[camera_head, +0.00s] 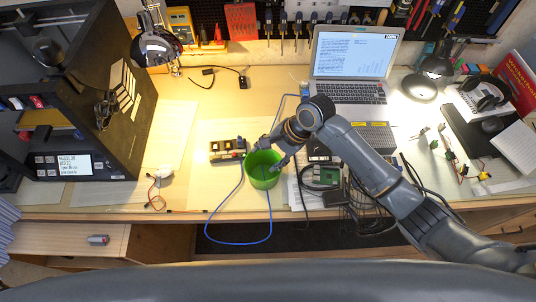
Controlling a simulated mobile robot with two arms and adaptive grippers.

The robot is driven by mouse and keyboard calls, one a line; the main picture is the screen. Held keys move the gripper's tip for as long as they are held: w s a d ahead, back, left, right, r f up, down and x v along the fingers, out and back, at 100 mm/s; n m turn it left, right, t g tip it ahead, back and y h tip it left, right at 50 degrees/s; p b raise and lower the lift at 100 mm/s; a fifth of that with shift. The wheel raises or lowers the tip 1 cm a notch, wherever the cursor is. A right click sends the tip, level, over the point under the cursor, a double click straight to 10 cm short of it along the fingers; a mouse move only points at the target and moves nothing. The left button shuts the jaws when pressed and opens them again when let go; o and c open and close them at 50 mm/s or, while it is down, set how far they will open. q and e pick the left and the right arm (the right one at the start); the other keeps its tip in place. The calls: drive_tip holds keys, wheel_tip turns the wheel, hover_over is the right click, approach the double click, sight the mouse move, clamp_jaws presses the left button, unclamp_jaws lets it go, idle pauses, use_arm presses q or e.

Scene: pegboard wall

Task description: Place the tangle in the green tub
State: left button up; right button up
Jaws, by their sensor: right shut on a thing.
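The green tub (262,177) stands upright near the front edge of the desk. My right gripper (266,156) is right over its mouth, shut on what looks like the blue cable; the fingers hide the exact hold. The blue cable (207,222) runs down from beside the laptop to the gripper and tub, and a long loop hangs over the desk's front edge. A tangle of black cables (368,207) lies right of the tub, partly over the front edge. My left gripper is not in view.
A small device with dark modules (228,149) sits just left of the tub. A green circuit board (326,176) lies to the right. A laptop (352,66) stands behind. A black printer-like machine (75,120) fills the left.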

drive_tip(key=o, duration=0.8)
wheel_tip(320, 180, up, 7)
drive_tip(key=p, duration=0.9)
drive_tip(key=shift+r+p, duration=0.15)
drive_tip(key=shift+p, duration=0.15)
